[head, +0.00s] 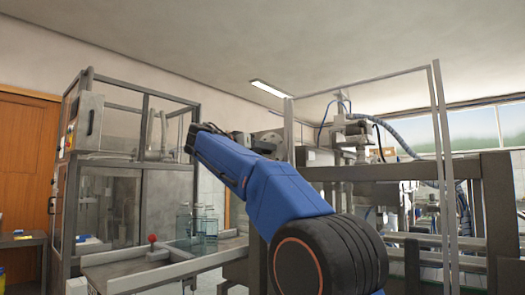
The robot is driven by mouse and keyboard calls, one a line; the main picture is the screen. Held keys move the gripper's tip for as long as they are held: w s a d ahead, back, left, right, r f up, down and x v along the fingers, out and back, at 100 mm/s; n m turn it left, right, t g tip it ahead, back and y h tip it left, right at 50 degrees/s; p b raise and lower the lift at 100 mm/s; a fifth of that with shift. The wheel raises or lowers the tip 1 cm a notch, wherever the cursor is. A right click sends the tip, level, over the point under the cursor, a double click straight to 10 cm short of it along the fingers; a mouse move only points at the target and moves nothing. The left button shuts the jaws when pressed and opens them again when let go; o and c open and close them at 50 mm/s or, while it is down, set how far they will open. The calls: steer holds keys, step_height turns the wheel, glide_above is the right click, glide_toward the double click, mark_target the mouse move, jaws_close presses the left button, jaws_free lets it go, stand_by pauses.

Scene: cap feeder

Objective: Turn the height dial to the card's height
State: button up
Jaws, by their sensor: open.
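I cannot make out the height dial or the card in the head view. My blue arm reaches from the lower middle up and to the left. Its far end lies in front of the machinery, and I cannot see my gripper's fingers there. The capping machine's metal frame (439,160) stands on the right, with a column and a blue hose (398,138) behind its bars. My arm hides part of the machine and the middle of the line.
A glass-walled cabinet (110,200) with a control box (88,122) stands at left. Clear jars (205,224) stand near a conveyor (170,268). A red ball knob (152,239) sticks up beside it. An orange door (25,150) and a side table (22,240) are far left.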

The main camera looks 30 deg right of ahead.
steer(key=shift+d, duration=0.1)
steer(key=c, duration=1)
steer(key=n, duration=0.9)
steer(key=shift+n, duration=0.4)
steer(key=o, duration=1)
